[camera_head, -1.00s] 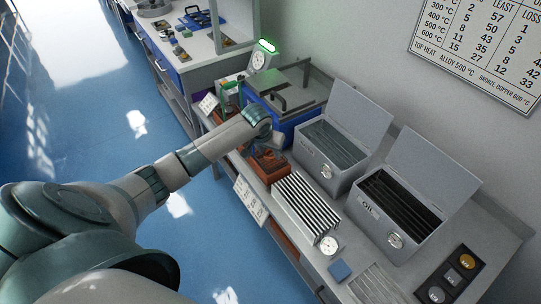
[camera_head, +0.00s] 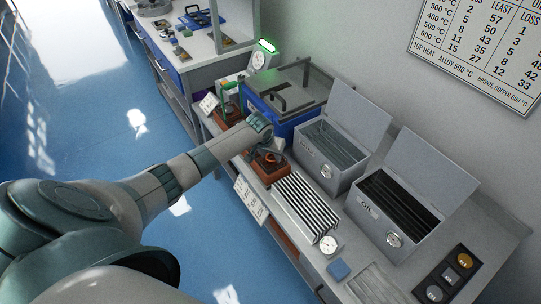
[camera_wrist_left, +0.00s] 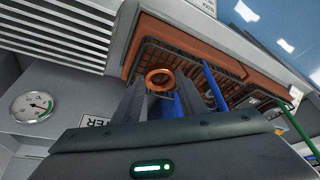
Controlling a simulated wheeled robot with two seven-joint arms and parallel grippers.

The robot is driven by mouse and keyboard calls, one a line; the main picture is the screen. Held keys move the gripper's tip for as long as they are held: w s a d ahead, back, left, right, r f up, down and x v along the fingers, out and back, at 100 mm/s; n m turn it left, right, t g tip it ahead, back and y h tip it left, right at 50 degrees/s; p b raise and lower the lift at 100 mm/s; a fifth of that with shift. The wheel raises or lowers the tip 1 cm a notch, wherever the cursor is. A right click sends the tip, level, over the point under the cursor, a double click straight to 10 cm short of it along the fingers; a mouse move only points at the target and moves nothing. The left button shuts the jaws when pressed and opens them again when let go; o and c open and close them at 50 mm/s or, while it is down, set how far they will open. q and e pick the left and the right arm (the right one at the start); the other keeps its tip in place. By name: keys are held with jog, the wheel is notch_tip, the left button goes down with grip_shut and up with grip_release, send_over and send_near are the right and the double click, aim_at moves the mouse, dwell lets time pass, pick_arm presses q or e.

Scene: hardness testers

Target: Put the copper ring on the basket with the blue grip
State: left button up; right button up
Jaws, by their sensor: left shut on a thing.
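My left gripper (camera_wrist_left: 160,92) is shut on the copper ring (camera_wrist_left: 160,79), which shows between its fingertips in the left wrist view. The ring is above or at a dark wire basket (camera_wrist_left: 205,68); I cannot tell whether they touch. A blue upright grip (camera_wrist_left: 215,86) stands at this basket, right of the ring. In the head view my left gripper (camera_head: 276,142) points down over the same place, and the basket on its red-brown block (camera_head: 269,173) is partly hidden by it. My right gripper is out of view.
A second basket with a green grip (camera_head: 229,88) stands farther back on the bench. A blue tank (camera_head: 290,122), two lidded grey boxes, WATER (camera_head: 322,165) and OIL (camera_head: 385,228), and a ribbed rack (camera_head: 303,206) stand close by. A dial gauge (camera_wrist_left: 32,107) is left in the wrist view.

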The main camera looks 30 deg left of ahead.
pick_arm(q)
jog(key=shift+f, duration=0.4)
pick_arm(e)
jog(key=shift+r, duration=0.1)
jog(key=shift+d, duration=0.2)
pick_arm(q)
jog(key=o, duration=0.9)
jog(key=shift+f, duration=0.1)
jog(key=b+v, duration=0.1)
jog(key=v, duration=1.1)
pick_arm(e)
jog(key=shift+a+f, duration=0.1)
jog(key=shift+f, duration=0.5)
